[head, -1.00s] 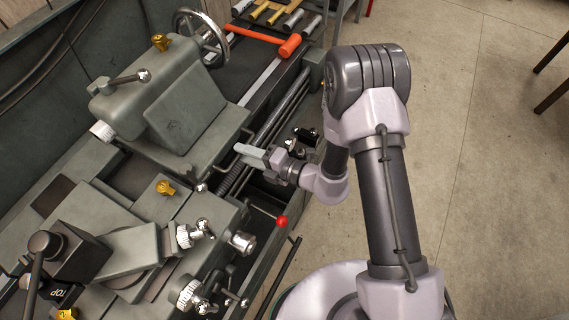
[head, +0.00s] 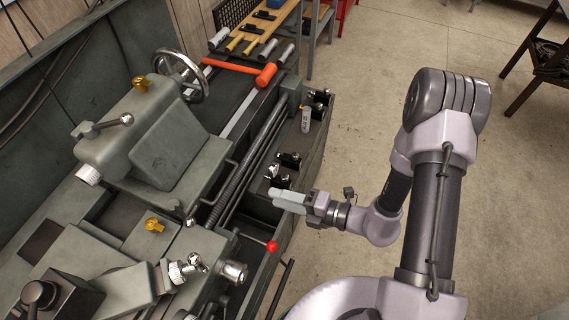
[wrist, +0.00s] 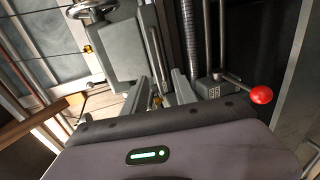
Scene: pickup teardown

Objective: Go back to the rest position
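My gripper (head: 286,199) is in the head view, above the front edge of the lathe (head: 213,152). Its two pale fingers point left and look a little apart, with nothing visible held between them. In the wrist view the fingers (wrist: 168,92) show as two grey bars with a gap between them. The lathe's red-knobbed lever (head: 272,246) is just below the gripper in the head view; the red knob also shows at right in the wrist view (wrist: 261,95).
Small black holders (head: 290,160) and a light grey piece (head: 306,119) sit along the lathe's right edge. An orange mallet (head: 266,75) and several tools lie at the back. A dark table (head: 545,65) stands far right. Open floor (head: 350,110) lies right of the lathe.

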